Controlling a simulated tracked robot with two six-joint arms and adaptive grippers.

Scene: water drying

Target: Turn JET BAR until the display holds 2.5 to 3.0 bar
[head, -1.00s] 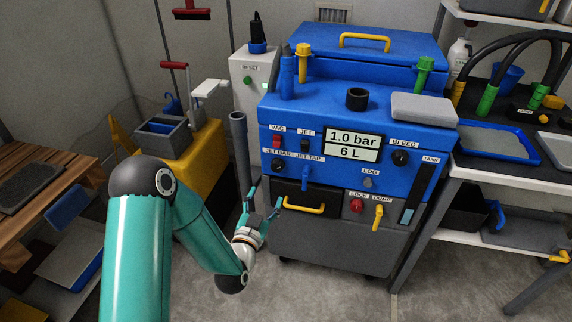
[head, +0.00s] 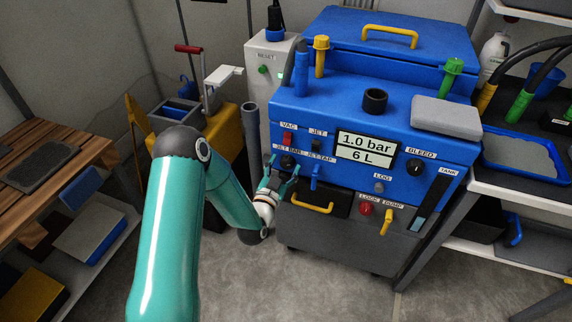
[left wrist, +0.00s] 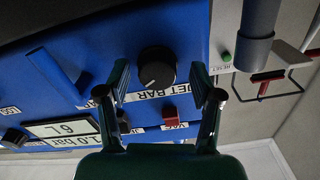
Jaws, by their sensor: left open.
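The JET BAR knob (head: 288,162) is a round black dial on the blue machine's front. In the left wrist view the knob (left wrist: 157,70) has a pale pointer mark and its label just below it. My left gripper (head: 281,173) is open in front of the knob, one finger on each side of it. In the left wrist view gaps show between the fingers and the knob, so it is not gripped. The display (head: 366,147) reads 1.0 bar and 6 L; it appears upside down in the left wrist view (left wrist: 65,135). My right gripper is not in view.
The blue JET TAP lever (head: 315,174) is just right of the knob. The red VAC switch (head: 288,138) is above it. A grey upright pipe (head: 251,128) stands close on the left. A yellow drawer handle (head: 312,207) is below.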

